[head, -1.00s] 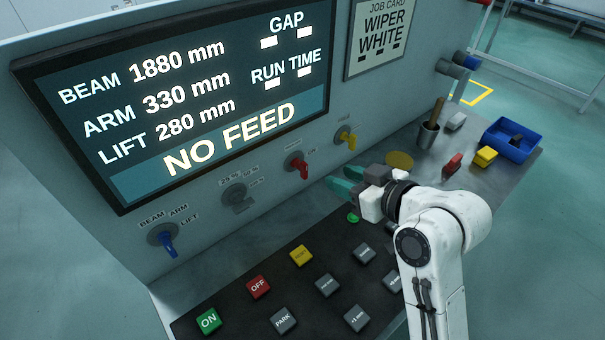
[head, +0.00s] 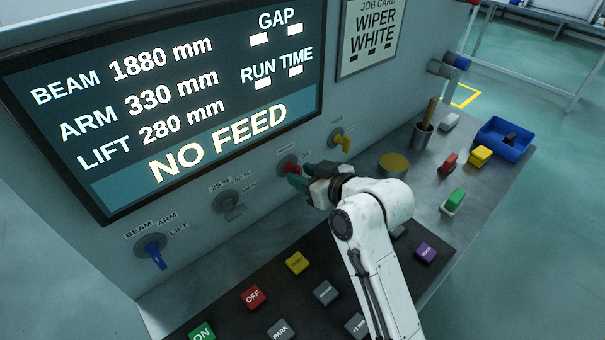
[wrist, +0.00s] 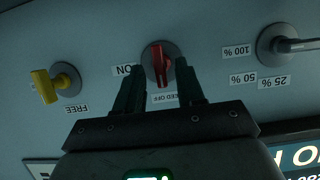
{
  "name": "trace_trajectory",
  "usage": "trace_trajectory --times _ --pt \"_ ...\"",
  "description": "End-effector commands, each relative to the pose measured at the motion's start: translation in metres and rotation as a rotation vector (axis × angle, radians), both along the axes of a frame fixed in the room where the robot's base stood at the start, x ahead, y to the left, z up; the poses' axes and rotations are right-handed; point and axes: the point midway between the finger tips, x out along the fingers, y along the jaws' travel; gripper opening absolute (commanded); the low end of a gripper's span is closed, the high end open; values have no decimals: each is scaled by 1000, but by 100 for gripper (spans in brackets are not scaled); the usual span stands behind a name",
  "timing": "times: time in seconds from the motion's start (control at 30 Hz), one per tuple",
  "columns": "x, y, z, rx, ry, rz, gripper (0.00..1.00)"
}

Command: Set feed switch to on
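The red feed switch (head: 289,165) is on the panel face below the screen. In the wrist view its red handle (wrist: 159,62) points down the picture toward the label "FEED OFF" (wrist: 165,98); the label "ON" (wrist: 124,70) is to the left of the dial. Whether the fingertips touch the panel is unclear. The screen (head: 180,100) reads "NO FEED".
A yellow switch (head: 342,141) is right of the red one; a grey switch (head: 228,205) and a blue switch (head: 153,251) are left. Push buttons, including OFF (head: 253,297), lie on the desk below. A cup (head: 424,134) and blue bin (head: 503,139) stand at the right.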

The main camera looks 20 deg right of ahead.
Motion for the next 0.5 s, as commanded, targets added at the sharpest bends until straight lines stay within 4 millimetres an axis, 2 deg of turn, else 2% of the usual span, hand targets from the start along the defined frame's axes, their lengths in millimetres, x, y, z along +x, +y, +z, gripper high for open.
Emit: trace_trajectory --times 0.13,0.4,0.5 --pt "6 3 -3 0 1 1 38" --pt "7 3 -3 0 0 1 38" --pt "7 3 -3 0 0 1 29"
